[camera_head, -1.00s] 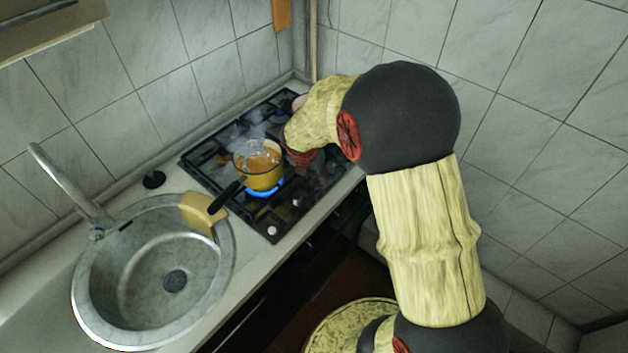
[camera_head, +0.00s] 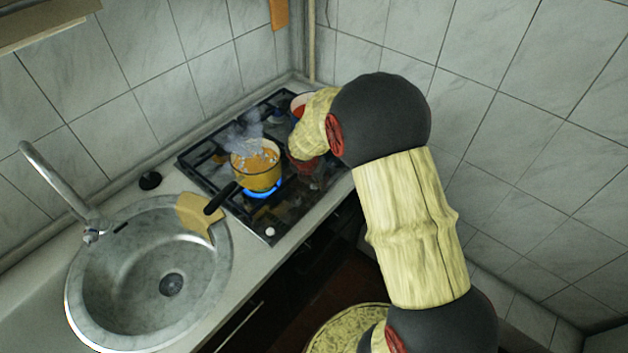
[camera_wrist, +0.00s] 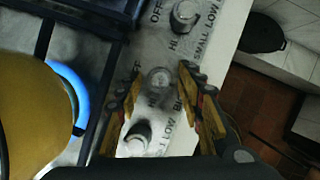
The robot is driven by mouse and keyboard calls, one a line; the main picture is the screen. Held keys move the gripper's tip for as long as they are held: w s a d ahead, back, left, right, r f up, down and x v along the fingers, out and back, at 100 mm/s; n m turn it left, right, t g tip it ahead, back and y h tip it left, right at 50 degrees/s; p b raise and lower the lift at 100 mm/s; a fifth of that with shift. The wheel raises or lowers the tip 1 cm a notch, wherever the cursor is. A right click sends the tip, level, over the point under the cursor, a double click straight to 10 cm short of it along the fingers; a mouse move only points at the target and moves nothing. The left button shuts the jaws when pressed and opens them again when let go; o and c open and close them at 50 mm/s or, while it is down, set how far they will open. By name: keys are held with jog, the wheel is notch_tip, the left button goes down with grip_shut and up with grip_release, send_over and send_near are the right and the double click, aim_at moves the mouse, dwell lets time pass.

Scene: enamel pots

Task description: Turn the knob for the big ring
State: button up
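In the wrist view, a row of grey knobs lies on the pale printed panel. The middle knob (camera_wrist: 160,78) has what looks like "BI" printed beside it, partly covered by a finger. My gripper (camera_wrist: 161,72) is open, with one finger on each side of this knob; I cannot tell whether they touch it. Another knob (camera_wrist: 184,14), with "OFF", "HI" and "LOW" around it, is at the top. A third knob (camera_wrist: 138,136) is below, near my gripper's base.
A steaming yellow pot (camera_head: 258,178) stands over a lit blue flame (camera_head: 264,189), close to my gripper's left in the wrist view. A red pot (camera_head: 301,103) is at the back of the hob (camera_head: 272,228). A sink (camera_head: 88,320) is to the left. A tiled wall is at right.

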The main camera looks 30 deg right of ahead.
jog(key=c, duration=0.9)
